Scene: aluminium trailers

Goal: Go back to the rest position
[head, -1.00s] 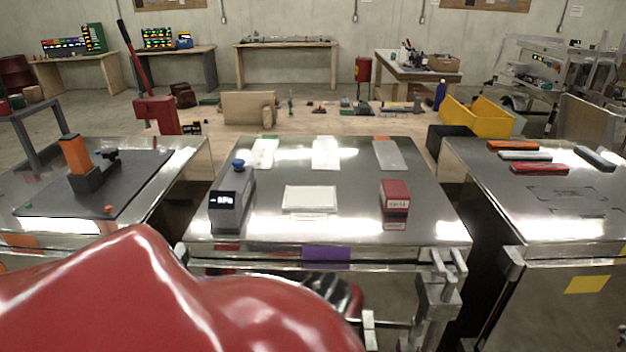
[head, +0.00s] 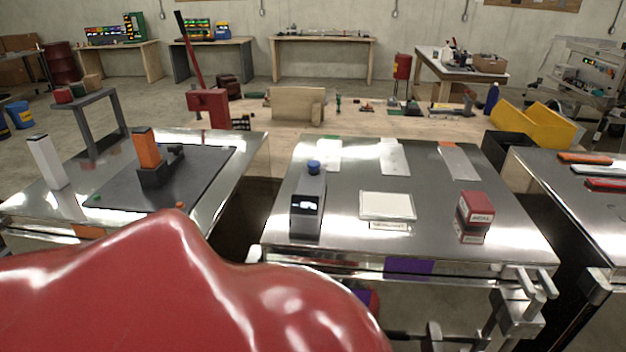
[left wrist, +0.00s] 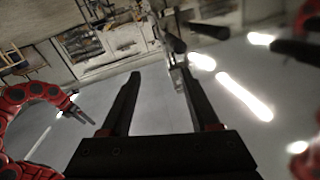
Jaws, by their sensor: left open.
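My left gripper (left wrist: 160,72) is open in the left wrist view, with two dark fingers spread apart and nothing between them. Beyond it are a grey floor and a silver trailer side, tilted and blurred. At the left of that view a red arm of mine ends in small dark fingers (left wrist: 76,107), likely my right gripper; its opening is too small to judge. No gripper shows in the head view, where a glossy red arm part of mine covers the lower left.
The middle trailer top (head: 345,240) bears a grey device (head: 307,205), a white plate (head: 387,205) and a red box (head: 477,212). The left trailer top (head: 225,165) holds an orange-and-black device (head: 147,150) and a white block (head: 47,162). A dark gap separates these trailers.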

